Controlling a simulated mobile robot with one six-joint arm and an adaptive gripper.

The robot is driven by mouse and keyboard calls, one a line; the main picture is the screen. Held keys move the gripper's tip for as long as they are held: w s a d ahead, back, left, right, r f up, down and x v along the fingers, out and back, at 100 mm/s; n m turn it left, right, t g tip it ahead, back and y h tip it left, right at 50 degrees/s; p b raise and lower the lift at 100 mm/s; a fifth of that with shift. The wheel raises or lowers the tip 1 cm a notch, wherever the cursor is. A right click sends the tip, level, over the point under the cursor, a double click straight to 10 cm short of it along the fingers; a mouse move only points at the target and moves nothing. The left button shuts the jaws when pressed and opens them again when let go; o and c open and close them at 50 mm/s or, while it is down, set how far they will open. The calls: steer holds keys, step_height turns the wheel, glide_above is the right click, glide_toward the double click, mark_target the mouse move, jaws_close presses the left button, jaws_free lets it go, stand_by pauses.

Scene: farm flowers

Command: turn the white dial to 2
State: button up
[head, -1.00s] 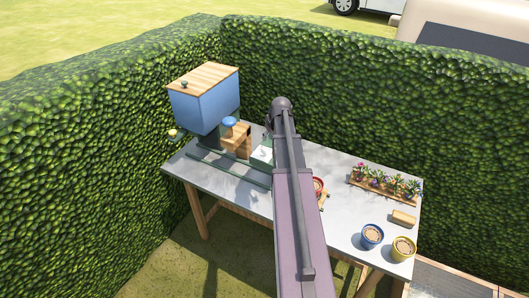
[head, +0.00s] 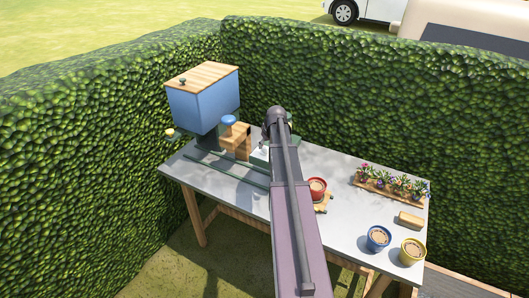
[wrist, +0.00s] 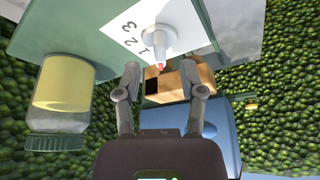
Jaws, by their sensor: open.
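The white dial (wrist: 151,40) sits on a white plate (wrist: 188,22) printed with 1, 2 and 3, on a green housing, in the wrist view. Its red pointer tip (wrist: 160,66) lies beyond the 1, away from the 2 and 3. My gripper (wrist: 163,76) is open, with its two fingers apart below the dial in the picture and nothing between them. The dial shows no clear contact with the fingers. In the head view a small part of the white plate (head: 260,154) shows beside my arm, which hides the gripper.
A red pot (head: 317,189), blue pot (head: 378,238), yellow pot (head: 412,251) and flower tray (head: 390,190) stand right. Hedges border the table.

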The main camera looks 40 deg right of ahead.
mark_target(264, 149)
steer(key=shift+b+x, duration=1)
steer(key=shift+x, duration=0.4)
jaws_close()
